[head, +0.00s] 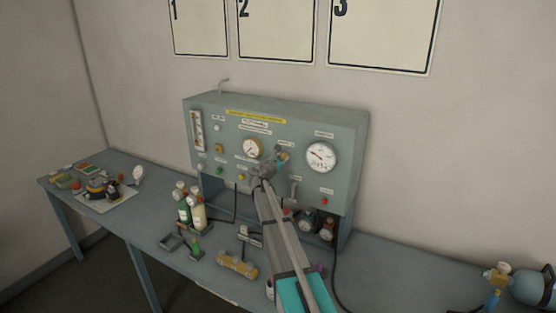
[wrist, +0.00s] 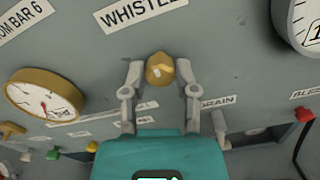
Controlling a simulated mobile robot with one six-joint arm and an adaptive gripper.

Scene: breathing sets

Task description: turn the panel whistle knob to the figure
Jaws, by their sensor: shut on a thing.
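The whistle knob (wrist: 159,72), small and brass-coloured, stands on the grey-green panel (wrist: 225,50) below the label WHISTLE (wrist: 143,11) in the wrist view. My gripper (wrist: 160,68) has one grey finger on each side of it and is shut on it. A pale patch shows on the knob's face; I cannot make out a pointer or the figures around it. In the head view my arm reaches up to the middle of the panel (head: 345,125), and I cannot make out the knob clearly there.
A brass-rimmed gauge (wrist: 43,95) is left of my gripper, and a larger white gauge (head: 320,156) is to the right. A grey lever (wrist: 220,128) by the DRAIN label and a red knob (wrist: 305,114) are close by. Bottles (head: 198,207) stand on the bench (head: 145,221).

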